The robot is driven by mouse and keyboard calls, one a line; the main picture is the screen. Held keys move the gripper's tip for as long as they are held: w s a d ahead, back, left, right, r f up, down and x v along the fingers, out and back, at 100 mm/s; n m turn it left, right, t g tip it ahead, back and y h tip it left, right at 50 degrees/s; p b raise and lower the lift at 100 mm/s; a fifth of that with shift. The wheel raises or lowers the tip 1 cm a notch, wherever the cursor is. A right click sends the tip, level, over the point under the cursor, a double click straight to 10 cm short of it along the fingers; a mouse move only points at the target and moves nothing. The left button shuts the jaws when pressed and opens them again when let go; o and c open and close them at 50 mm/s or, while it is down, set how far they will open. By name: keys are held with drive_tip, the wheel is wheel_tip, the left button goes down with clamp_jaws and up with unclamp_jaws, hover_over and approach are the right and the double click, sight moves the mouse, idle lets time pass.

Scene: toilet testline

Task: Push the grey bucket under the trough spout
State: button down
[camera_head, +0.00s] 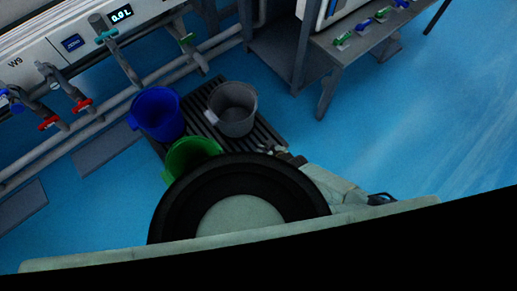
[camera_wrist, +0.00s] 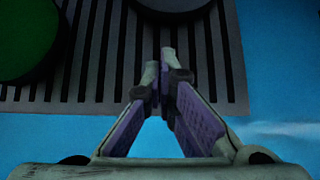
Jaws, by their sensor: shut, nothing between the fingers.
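The grey bucket (camera_head: 233,110) stands upright on the right part of a dark slatted platform (camera_head: 272,133), right of the blue and green buckets. In the wrist view, a dark rounded edge at the top middle (camera_wrist: 175,4) appears to be its lower part. The trough (camera_head: 60,50) is at the upper left, with grey spout-like pipes (camera_head: 127,67) coming down its front; I cannot tell which is the spout meant. My gripper (camera_wrist: 161,62) is shut and empty above the platform's edge, apart from the dark rim in the picture. In the head view my arm mostly hides it.
A blue bucket (camera_head: 158,112) and a green bucket (camera_head: 190,156) stand left of the grey one; the green one is partly hidden by my arm. A grey bench (camera_head: 345,60) stands upper right. Blue floor (camera_head: 390,140) is clear to the right.

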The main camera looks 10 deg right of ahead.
drive_tip(key=b+x, duration=0.6)
drive_tip(key=x, duration=0.2)
drive_tip(key=shift+f, duration=0.35)
drive_tip(key=shift+w+a+r+b, duration=0.1)
drive_tip(key=shift+w+a+b, duration=0.1)
drive_tip(key=shift+w+a, duration=0.25)
drive_tip(key=shift+w+a+r+b, duration=0.1)
drive_tip(key=shift+w+a+b, duration=0.15)
drive_tip(key=shift+w, duration=0.35)
drive_tip(key=shift+w+a+r, duration=0.15)
drive_tip(key=shift+w+a, duration=0.2)
drive_tip(key=shift+w, duration=0.35)
